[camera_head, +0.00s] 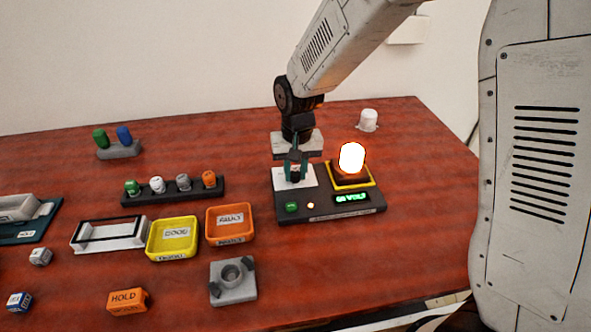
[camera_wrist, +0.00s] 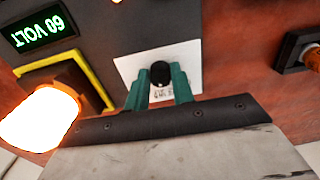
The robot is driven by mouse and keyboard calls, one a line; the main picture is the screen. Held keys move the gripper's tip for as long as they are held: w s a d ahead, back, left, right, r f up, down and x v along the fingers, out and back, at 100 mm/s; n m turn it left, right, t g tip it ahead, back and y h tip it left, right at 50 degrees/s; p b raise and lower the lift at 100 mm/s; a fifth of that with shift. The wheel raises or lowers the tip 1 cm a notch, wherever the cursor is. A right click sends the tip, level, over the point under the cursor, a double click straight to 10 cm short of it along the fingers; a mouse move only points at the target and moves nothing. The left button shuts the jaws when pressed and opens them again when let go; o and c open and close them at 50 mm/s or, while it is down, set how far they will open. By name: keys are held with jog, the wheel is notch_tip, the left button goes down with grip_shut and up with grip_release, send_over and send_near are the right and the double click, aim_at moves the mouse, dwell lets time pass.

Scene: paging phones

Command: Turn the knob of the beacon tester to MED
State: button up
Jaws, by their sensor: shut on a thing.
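The beacon tester (camera_head: 345,208) is a dark box at the middle of the table, with a green display (camera_head: 351,197) that reads 60 VOLT in the wrist view (camera_wrist: 45,28). A brightly lit beacon (camera_head: 352,158) stands in its yellow-edged socket (camera_head: 371,183). The black knob (camera_wrist: 160,73) sits on a white panel (camera_wrist: 134,66) with small print that I cannot read. My gripper (camera_head: 294,172) is pointed down over this panel, and its green fingers (camera_wrist: 159,82) are shut on the knob. The knob's pointer and MED mark cannot be made out.
A green button (camera_head: 291,207) is on the tester's front left. A yellow tray (camera_head: 172,255), an orange tray (camera_head: 248,238) and a grey fixture (camera_head: 233,300) lie left and in front. A rack (camera_head: 147,198) of coloured caps is at left. A white cap (camera_head: 368,118) stands behind. The table's right side is clear.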

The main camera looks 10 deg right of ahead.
aim_at(297, 174)
jog(key=shift+w, duration=0.1)
jog(key=o, duration=1)
jog(key=shift+r, duration=0.1)
notch_tip(297, 174, up, 8)
jog(key=shift+d+f, duration=0.15)
jog(key=shift+f, duration=0.05)
jog(key=s+d+r, duration=0.3)
jog(key=s+d, duration=0.2)
jog(key=s, duration=0.4)
jog(key=s+d+r+t, duration=0.1)
jog(key=s+d+r, duration=0.3)
jog(key=s, duration=0.5)
jog(key=s+d+r, duration=0.4)
jog(key=s+d, duration=0.4)
jog(key=s, duration=0.1)
